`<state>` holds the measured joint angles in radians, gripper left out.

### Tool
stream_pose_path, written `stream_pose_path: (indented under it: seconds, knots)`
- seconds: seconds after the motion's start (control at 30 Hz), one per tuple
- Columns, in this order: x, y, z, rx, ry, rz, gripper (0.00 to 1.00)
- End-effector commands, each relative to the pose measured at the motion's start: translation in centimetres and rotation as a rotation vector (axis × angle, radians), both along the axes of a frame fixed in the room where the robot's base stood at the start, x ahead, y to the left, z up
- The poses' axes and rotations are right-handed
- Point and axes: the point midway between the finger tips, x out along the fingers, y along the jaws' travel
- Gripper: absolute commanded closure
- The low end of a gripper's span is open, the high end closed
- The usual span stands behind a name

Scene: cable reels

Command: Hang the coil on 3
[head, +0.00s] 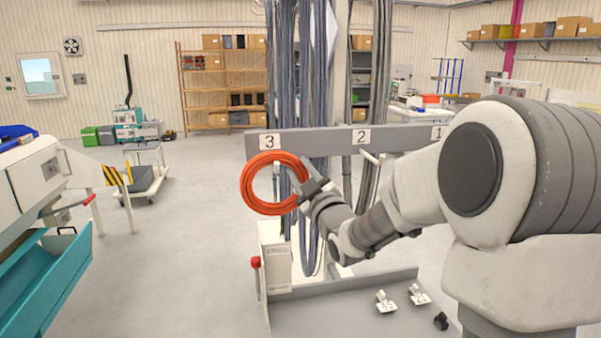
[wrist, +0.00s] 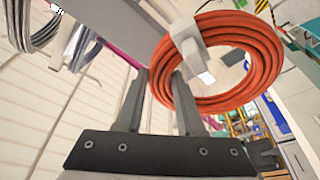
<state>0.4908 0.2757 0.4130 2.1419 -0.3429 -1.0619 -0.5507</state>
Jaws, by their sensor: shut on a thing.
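The orange coil (head: 248,190) is in front of the grey rail (head: 315,141), just below the number 3 label (head: 269,142). My gripper (head: 298,183) is shut on the coil's right side in the head view. I cannot tell whether this is peg 3 passing through the coil.
Labels 2 (head: 361,137) and 1 (head: 438,133) are further right on the rail, with a white peg (head: 369,156) under 2. Grey cable bundles (head: 312,75) hang close behind. A grey base plate (head: 345,303) lies below. Open floor (head: 190,240) is at left.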

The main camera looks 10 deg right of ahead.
Motion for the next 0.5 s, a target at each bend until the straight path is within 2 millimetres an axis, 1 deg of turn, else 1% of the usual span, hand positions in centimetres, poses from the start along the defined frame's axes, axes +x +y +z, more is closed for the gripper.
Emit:
stream_pose_path:
  seconds: [0.2, 0.23, 0.4, 0.5]
  knots:
    - [0.00, 0.00, 0.16, 0.001, -0.003, 0.000, 1.00]
    - [0.00, 0.00, 0.16, 0.001, -0.003, 0.000, 0.58]
    - [0.00, -0.01, 0.12, 0.001, -0.003, 0.000, 0.28]
    - [0.00, -0.01, 0.09, 0.000, -0.001, 0.000, 0.28]
